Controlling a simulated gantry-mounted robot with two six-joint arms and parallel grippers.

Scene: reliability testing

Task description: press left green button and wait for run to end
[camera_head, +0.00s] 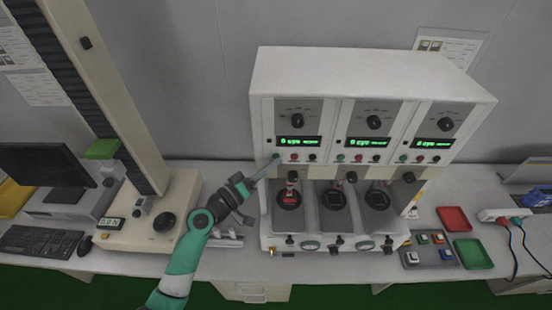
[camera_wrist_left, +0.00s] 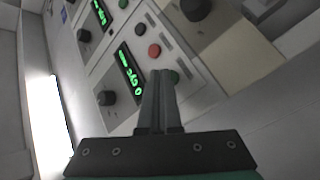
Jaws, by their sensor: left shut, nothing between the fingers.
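The white test machine (camera_head: 345,75) has three panels, each with a knob, a lit green display and a row of buttons. On the left panel, the display (camera_head: 298,141) glows above a red button (camera_head: 294,157); its digits are too small to read surely. My left gripper (camera_head: 275,159) is shut and empty, with its fingertips at the left end of that button row. My right gripper is out of view.
Three test stations (camera_head: 334,206) sit below the panels. A tall column machine (camera_head: 115,100) stands at the left. A monitor (camera_head: 45,165) and keyboard (camera_head: 40,241) are far left.

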